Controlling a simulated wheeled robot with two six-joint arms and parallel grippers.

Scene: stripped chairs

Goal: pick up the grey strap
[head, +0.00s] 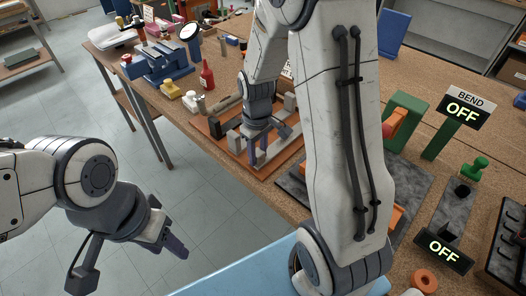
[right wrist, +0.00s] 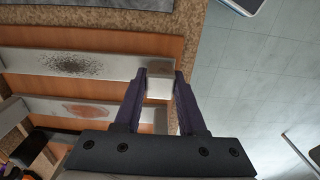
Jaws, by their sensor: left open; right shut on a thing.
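The grey strap (right wrist: 70,65) is a flat pale bar with a dark speckled patch, over an orange-brown tray (right wrist: 110,88). I cannot tell whether the strap is clear of the tray. In the head view my right gripper (head: 268,147) is low over the tray (head: 275,168), and my arm hides part of it. My left gripper (head: 173,240) is open and empty over the floor, left of the bench.
A second pale strap with a rusty patch (right wrist: 75,108) lies parallel in the tray. A blue vise (head: 160,62), a red bottle (head: 207,75) and a yellow object (head: 171,89) stand behind.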

